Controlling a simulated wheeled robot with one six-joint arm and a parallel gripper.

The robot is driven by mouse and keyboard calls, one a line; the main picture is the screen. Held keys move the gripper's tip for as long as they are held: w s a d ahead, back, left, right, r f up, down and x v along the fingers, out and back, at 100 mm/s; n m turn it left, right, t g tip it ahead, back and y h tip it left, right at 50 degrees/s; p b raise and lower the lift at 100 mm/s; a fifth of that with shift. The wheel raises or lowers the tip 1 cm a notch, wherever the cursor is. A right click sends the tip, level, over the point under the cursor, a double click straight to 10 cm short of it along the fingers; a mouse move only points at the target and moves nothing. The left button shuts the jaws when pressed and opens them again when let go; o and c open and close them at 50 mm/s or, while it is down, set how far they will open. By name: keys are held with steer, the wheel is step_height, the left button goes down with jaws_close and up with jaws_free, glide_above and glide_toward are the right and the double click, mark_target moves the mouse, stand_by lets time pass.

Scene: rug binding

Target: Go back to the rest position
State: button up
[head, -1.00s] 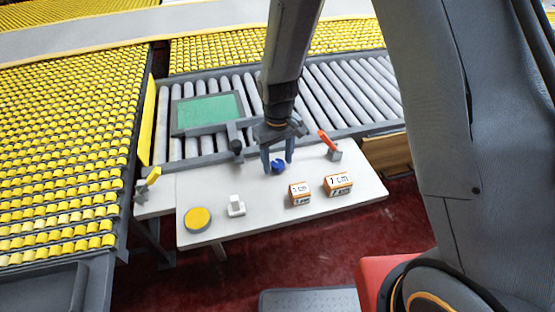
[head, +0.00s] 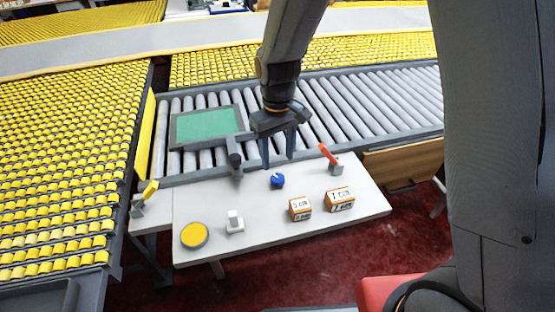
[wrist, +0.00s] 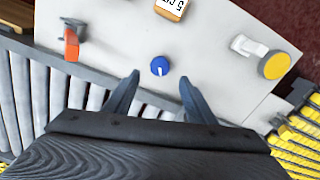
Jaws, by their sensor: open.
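My gripper (head: 279,148) is open and empty. It hangs above the back edge of the white table (head: 255,221), behind and above the blue knob (head: 277,180). In the wrist view the two fingers (wrist: 156,92) are spread apart, and the blue knob (wrist: 160,66) with its white mark shows beyond them, apart from both. The knob sits on the table top.
On the table are two orange-and-white boxes (head: 340,199), a yellow disc (head: 194,235), a white block (head: 235,222) and an orange-handled clamp (head: 328,154). A yellow-handled clamp (head: 149,191) is at left. The roller conveyor (head: 340,110) behind carries a green panel (head: 206,123).

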stand_by(0.4)
steer(key=s+d+r+m, duration=0.3)
steer(key=s+d, duration=0.3)
steer(key=d, duration=0.2)
steer(key=s+d+r+m+t, duration=0.1)
steer(key=s+d+r+m, duration=0.2)
steer(key=d, duration=0.6)
steer(key=s+r, duration=0.1)
steer(key=s, duration=0.1)
steer(key=shift+s+d, duration=0.25)
steer(key=shift+s, duration=0.15)
